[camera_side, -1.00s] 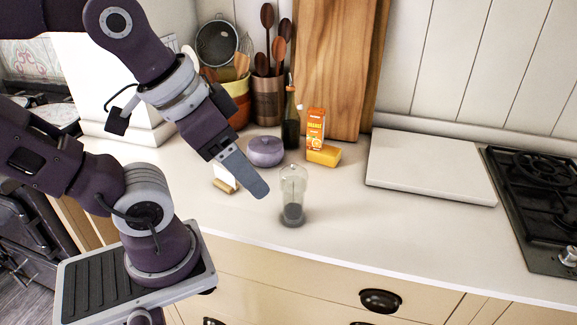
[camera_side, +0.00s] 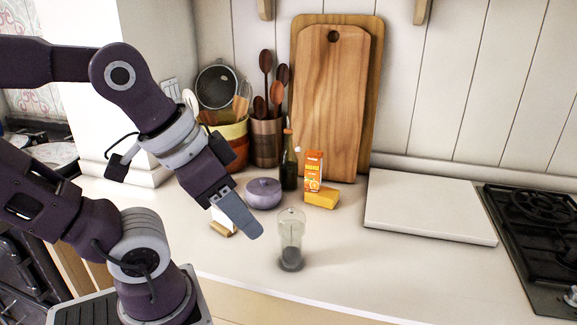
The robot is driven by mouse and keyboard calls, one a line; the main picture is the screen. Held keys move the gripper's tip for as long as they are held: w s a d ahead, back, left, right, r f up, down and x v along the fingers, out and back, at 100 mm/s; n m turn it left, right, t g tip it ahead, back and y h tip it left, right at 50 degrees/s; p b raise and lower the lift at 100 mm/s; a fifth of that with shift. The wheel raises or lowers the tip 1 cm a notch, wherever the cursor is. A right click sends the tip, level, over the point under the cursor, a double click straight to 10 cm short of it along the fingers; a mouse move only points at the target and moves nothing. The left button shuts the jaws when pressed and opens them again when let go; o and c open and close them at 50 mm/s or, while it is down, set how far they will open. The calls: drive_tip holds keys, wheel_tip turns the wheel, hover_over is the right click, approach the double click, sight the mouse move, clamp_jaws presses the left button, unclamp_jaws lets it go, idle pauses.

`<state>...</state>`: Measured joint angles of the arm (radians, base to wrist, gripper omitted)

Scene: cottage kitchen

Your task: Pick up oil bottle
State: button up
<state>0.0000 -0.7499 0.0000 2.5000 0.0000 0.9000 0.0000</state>
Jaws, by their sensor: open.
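The oil bottle (camera_side: 288,170) is dark green with a slim neck and a reddish spout. It stands upright on the counter at the back, between the lidded purple pot and the orange juice carton. My gripper (camera_side: 242,222) is open and empty, pointing down and to the right above the counter. It is in front of and to the left of the bottle, clearly apart from it. One finger shows plainly; the other is mostly hidden behind it.
A purple pot (camera_side: 263,193), an orange carton (camera_side: 313,170) and a yellow block (camera_side: 321,198) crowd the bottle. A clear grinder (camera_side: 291,240) stands in front. A utensil holder (camera_side: 266,142) and cutting boards (camera_side: 333,105) are behind. A white slab (camera_side: 430,207) lies right.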

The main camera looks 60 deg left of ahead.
sight(288, 124)
drive_tip(key=shift+c, duration=0.3)
drive_tip(key=w+a+f+m+g+y, duration=0.1)
drive_tip(key=w+a+m+g+y, duration=0.35)
drive_tip(key=a, duration=0.75)
drive_tip(key=w+a+f+m+g+y, duration=0.2)
drive_tip(key=w+a+m+y, duration=0.5)
drive_tip(key=a, duration=0.5)
drive_tip(key=w+a+m+t+y, duration=0.1)
drive_tip(key=w+a+m+y, duration=0.1)
drive_tip(key=w, duration=0.3)
drive_tip(key=w+a+m+t+y, duration=0.2)
drive_tip(key=w+a+m, duration=0.1)
drive_tip(key=w+a, duration=0.1)
drive_tip(key=w+a+m+t+y, duration=0.1)
drive_tip(key=w+a+m+y, duration=0.1)
drive_tip(key=w, duration=0.4)
drive_tip(key=shift+w+a+f+m, duration=0.1)
drive_tip(key=shift+w+a+m, duration=0.1)
drive_tip(key=shift+a+m, duration=0.25)
drive_tip(key=shift+w+a+f+m, duration=0.1)
drive_tip(key=shift+w+a+m, duration=0.1)
drive_tip(key=shift+a+m, duration=0.2)
drive_tip(key=a, duration=0.2)
drive_tip(key=w+a, duration=0.1)
drive_tip(key=a, duration=0.3)
drive_tip(key=shift+w+a+f, duration=0.2)
drive_tip(key=shift+w+a, duration=0.1)
drive_tip(key=shift+a, duration=0.05)
clamp_jaws()
